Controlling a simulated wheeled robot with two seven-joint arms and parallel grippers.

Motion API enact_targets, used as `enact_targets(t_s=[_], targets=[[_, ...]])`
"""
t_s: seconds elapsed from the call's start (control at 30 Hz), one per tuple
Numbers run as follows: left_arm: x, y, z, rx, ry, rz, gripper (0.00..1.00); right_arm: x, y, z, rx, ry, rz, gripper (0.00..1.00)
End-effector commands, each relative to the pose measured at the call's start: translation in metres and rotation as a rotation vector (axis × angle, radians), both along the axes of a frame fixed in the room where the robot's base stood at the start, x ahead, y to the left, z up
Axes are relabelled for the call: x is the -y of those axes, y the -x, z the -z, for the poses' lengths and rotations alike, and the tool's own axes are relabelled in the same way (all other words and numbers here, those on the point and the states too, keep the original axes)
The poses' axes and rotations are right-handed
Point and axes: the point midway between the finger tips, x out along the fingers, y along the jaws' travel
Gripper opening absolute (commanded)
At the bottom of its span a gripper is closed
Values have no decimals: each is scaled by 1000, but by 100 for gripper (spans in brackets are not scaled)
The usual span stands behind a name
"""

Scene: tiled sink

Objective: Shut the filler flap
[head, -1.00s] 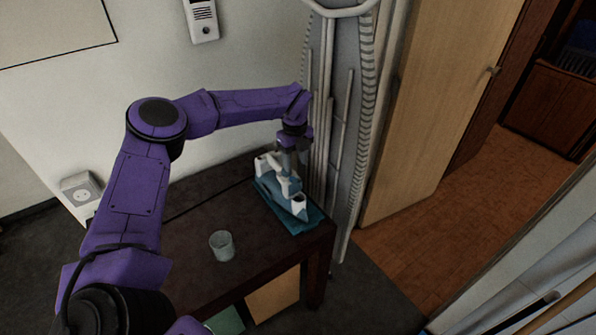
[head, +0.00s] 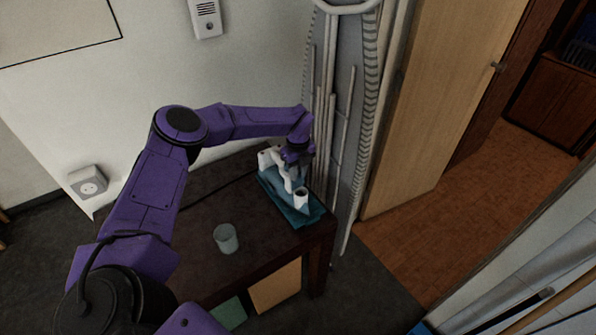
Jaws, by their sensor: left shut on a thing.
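A white and teal steam iron (head: 301,199) rests on a teal pad (head: 312,217) near the back right edge of a dark wooden table. The gripper and wrist hide part of the iron's top. My right gripper is not in view.
A clear glass (head: 226,239) stands on the dark table (head: 190,262), left of and nearer than the iron. A folded ironing board (head: 342,110) leans upright just behind the iron. A wooden door (head: 435,100) is to the right. The table's left part is bare.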

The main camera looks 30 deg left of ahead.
Motion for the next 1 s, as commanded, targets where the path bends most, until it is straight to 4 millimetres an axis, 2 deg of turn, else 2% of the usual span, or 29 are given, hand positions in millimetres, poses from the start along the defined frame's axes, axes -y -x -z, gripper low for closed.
enact_targets(t_s=[0.27, 0.47, 0.67, 1.0], targets=[[6, 3, 2, 28, -68, 4, 0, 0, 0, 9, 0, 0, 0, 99], [17, 7, 7, 85, -199, 6, 0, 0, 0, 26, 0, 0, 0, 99], [31, 12, 15, 159, -371, 8, 0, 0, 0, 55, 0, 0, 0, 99], [51, 20, 33, 285, -671, 6, 0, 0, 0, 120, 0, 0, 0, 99]])
